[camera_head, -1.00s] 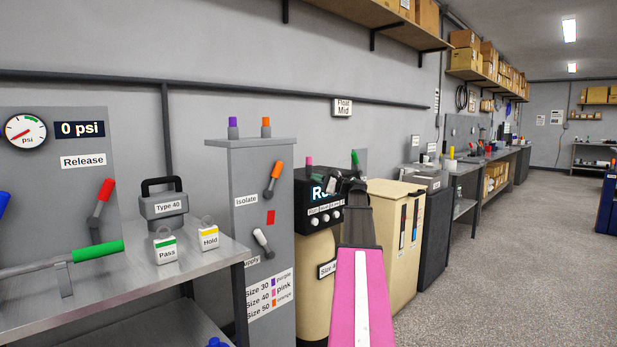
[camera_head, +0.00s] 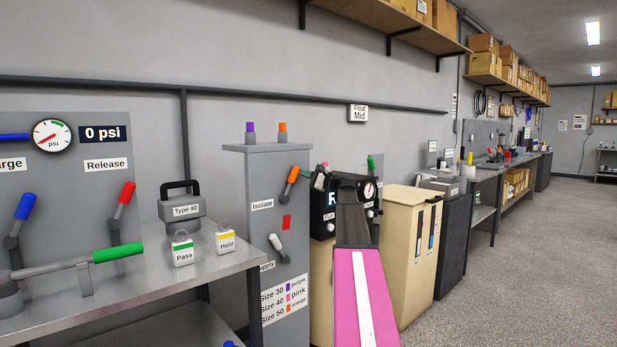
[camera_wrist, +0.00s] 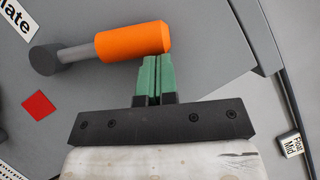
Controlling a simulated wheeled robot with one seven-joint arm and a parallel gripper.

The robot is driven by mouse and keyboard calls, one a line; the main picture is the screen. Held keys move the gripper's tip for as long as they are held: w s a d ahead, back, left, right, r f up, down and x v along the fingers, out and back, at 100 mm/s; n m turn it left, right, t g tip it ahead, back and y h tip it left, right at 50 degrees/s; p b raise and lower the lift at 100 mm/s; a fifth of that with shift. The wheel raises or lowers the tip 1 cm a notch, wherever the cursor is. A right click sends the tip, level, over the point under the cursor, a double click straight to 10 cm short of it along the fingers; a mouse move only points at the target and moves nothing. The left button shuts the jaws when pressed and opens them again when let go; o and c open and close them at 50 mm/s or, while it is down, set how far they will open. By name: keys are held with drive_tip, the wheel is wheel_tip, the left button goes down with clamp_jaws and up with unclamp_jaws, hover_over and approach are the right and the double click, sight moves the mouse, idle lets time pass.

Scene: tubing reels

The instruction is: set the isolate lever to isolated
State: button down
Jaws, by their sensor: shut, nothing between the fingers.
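The isolate lever (camera_head: 290,184) has an orange handle and sits on the grey cabinet beside the "Isolate" label (camera_head: 262,204). It tilts up and to the right, above a red square mark (camera_head: 286,222). In the wrist view the orange handle (camera_wrist: 133,41) lies just beyond my green fingertips (camera_wrist: 153,72), close to its free end. Whether they touch it, I cannot tell. My gripper (camera_head: 318,172) is shut with nothing between the fingers; in the head view it is partly hidden behind my arm.
A white-handled lever (camera_head: 277,243) is lower on the same cabinet, near a "Supply" label. A cream cabinet (camera_head: 409,222) and a dial panel stand to the right. The bench (camera_head: 222,262) at left holds Pass and Hold tags. The floor at right is clear.

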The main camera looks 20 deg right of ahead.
idle(0.3)
drive_tip(key=s+a+r+n+g+h, duration=0.1)
drive_tip(key=a+n, duration=0.1)
drive_tip(key=a, duration=0.1)
drive_tip(key=s+a+r+n+g, duration=0.1)
drive_tip(key=a+n, duration=0.1)
drive_tip(key=n, duration=0.1)
drive_tip(key=s+a+r+n+g+h, duration=0.1)
drive_tip(key=a+n, duration=0.2)
drive_tip(key=shift+s+a+r+h, duration=0.15)
drive_tip(key=shift+a+r+h, duration=0.1)
drive_tip(key=shift+a+h, duration=0.1)
drive_tip(key=shift+s+a+f+n+g+h, duration=0.15)
drive_tip(key=shift+s+a+n+h, duration=0.15)
drive_tip(key=shift+a+n, duration=0.3)
drive_tip(key=shift+s+a+f+n+g+h, duration=0.15)
drive_tip(key=shift+s+a+n+h, duration=0.2)
drive_tip(key=shift+a, duration=0.45)
drive_tip(key=shift+w+a, duration=0.1)
